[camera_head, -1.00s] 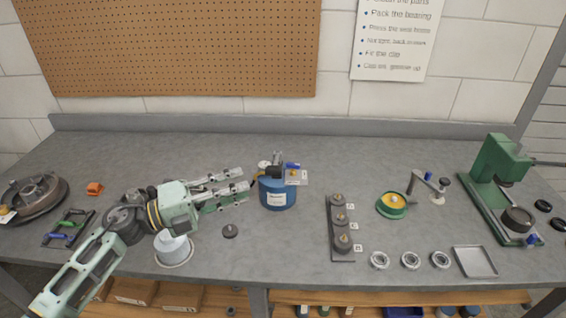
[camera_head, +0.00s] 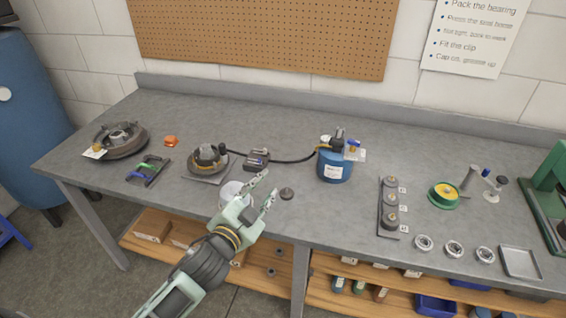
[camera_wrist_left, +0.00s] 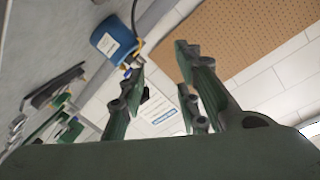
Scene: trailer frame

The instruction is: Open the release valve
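The blue canister (camera_head: 334,167) stands on the workbench, with a dark fitting and a small blue lever (camera_head: 352,143) on top beside a white tag. I cannot tell for certain which part is the release valve. A black hose (camera_head: 292,160) runs left from it to a dark box (camera_head: 257,159). The canister also shows upper left in the left wrist view (camera_wrist_left: 113,38). My left gripper (camera_head: 267,190) is open and empty, left of and nearer than the canister, apart from it. Its spread fingers show in the left wrist view (camera_wrist_left: 159,62). My right gripper is out of view.
A hub on a plate (camera_head: 207,160) and a large dark disc part (camera_head: 119,139) sit left. Bench behind the hose is clear.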

